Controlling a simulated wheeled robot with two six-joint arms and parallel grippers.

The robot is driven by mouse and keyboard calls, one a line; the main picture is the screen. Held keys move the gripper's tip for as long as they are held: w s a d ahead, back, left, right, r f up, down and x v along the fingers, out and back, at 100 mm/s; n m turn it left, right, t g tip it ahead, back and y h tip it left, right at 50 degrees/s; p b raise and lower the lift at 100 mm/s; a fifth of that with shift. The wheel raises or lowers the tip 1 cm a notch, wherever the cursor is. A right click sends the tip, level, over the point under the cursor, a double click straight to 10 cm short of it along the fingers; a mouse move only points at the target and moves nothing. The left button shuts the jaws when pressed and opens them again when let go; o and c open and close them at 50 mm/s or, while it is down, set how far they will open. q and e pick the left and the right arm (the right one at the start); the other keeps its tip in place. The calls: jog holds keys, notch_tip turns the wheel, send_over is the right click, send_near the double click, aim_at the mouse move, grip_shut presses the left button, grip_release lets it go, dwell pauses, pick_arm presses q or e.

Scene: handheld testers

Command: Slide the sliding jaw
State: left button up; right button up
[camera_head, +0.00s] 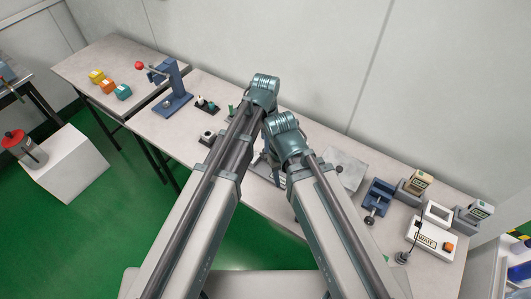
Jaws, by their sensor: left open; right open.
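A small blue vise (379,190) with a dark screw handle stands on the long bench at the right. It looks like the part with the sliding jaw, but its jaw gap is too small to make out. My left gripper (263,90) is the higher one, over the middle of the bench. My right gripper (286,135) is just below and to its right. Both are open and well to the left of the vise. The fingers are hidden behind my teal arm joints. A partly hidden grey-blue shape shows between my arms.
A grey plate (343,170) lies left of the vise. A white box marked WAIT (426,240) and small boxed testers (418,183) stand right of it. A blue lever press (174,88) stands at the left. The wall closes off the back.

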aim_at(260, 158)
pick_arm(q)
notch_tip(260, 158, down, 4)
jog(key=b, duration=0.3)
pick_arm(e)
notch_tip(260, 158, down, 4)
jog(key=shift+f, duration=0.1)
pick_arm(q)
jog(key=shift+c, duration=0.3)
grip_shut()
dwell(0.7)
